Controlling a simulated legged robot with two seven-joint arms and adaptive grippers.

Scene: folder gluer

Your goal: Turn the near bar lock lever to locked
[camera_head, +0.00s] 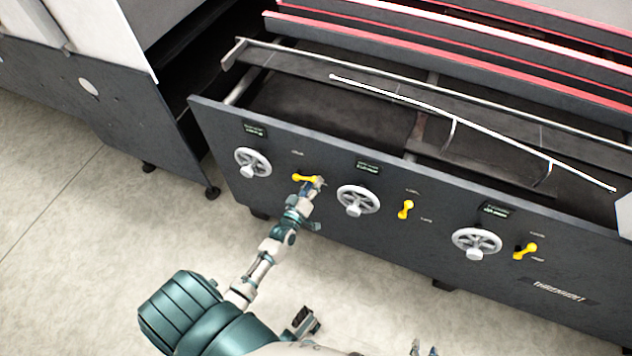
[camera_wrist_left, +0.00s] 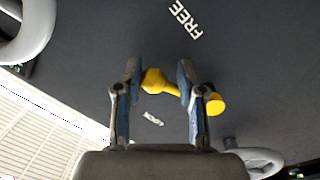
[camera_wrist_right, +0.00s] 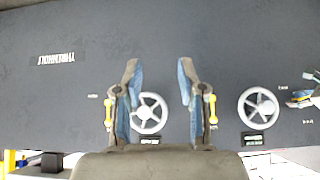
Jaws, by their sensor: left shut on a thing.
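The yellow lever (camera_head: 305,178) at the left of the dark front panel is beside the left handwheel. My left gripper (camera_head: 318,182) is at this lever. In the left wrist view the lever (camera_wrist_left: 154,80) passes between the fingers of my left gripper (camera_wrist_left: 157,72), which is shut on it. One rounded end (camera_wrist_left: 216,104) sticks out past the right finger. A FREE label (camera_wrist_left: 186,18) is above it and a LOCK label (camera_wrist_left: 153,117) below; the lever lies crosswise between them. My right gripper (camera_wrist_right: 160,70) is open and empty, facing the panel from a distance.
Handwheels (camera_head: 253,163), (camera_head: 358,200) and (camera_head: 477,244) line the panel. Two other yellow levers (camera_head: 406,209) and (camera_head: 526,251) stand to the right. Thin rails (camera_head: 470,118) run above the panel's top edge. The floor (camera_head: 75,235) in front is clear.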

